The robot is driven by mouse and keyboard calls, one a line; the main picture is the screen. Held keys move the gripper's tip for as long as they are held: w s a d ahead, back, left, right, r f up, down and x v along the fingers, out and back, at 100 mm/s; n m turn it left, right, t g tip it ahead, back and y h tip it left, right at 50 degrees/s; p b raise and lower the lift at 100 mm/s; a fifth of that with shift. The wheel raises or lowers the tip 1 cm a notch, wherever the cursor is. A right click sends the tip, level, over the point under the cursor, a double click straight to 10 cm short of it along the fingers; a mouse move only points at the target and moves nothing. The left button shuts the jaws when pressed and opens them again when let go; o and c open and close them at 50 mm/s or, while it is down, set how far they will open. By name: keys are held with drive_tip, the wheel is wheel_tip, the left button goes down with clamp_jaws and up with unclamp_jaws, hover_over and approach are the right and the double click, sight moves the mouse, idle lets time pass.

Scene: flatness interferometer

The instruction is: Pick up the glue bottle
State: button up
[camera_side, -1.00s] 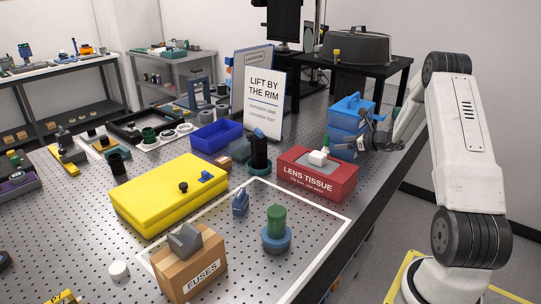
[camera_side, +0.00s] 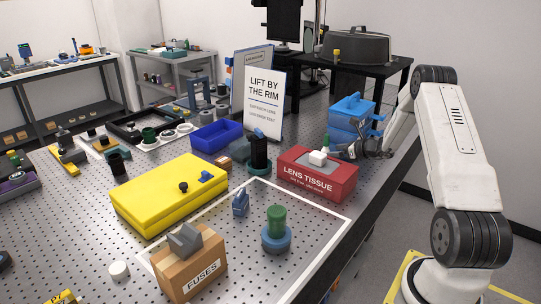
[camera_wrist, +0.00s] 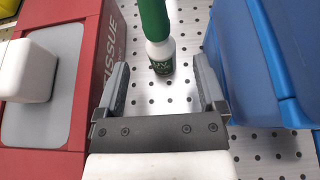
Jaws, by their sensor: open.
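The glue bottle (camera_wrist: 158,45) has a green upper part and a white lower part with a dark green label reading "UV". In the wrist view it stands on the perforated table, just ahead of and between my fingers. In the side view only its top (camera_side: 325,144) shows behind the red lens tissue box; the rest is hidden. My gripper (camera_wrist: 161,75) is open and empty, with one finger on each side of the bottle's line. In the side view my gripper (camera_side: 354,152) is low behind the box's right end, partly hidden.
The red lens tissue box (camera_side: 317,176) stands close on the left of my fingers in the wrist view. Blue stacked bins (camera_wrist: 256,60) stand close on the right. A "lift by the rim" sign (camera_side: 263,92) stands farther back. Only a narrow strip of table is free between box and bins.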

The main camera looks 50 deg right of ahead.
sight(325, 148)
drive_tip(key=shift+w+f, duration=0.1)
drive_tip(key=shift+x, duration=2.45)
clamp_jaws()
drive_tip(key=shift+r, duration=0.85)
drive_tip(key=s+a+r, duration=0.2)
drive_tip(key=s+r, duration=0.1)
drive_tip(key=s+a+r, duration=0.2)
drive_tip(key=s+r, duration=0.1)
drive_tip(key=r, duration=0.1)
drive_tip(key=s+a+r, duration=0.3)
drive_tip(key=s, duration=0.1)
drive_tip(key=shift+r, duration=0.3)
drive_tip(key=shift+s+a+r, duration=0.35)
drive_tip(key=shift+s+a, duration=0.25)
drive_tip(key=shift+s, duration=0.05)
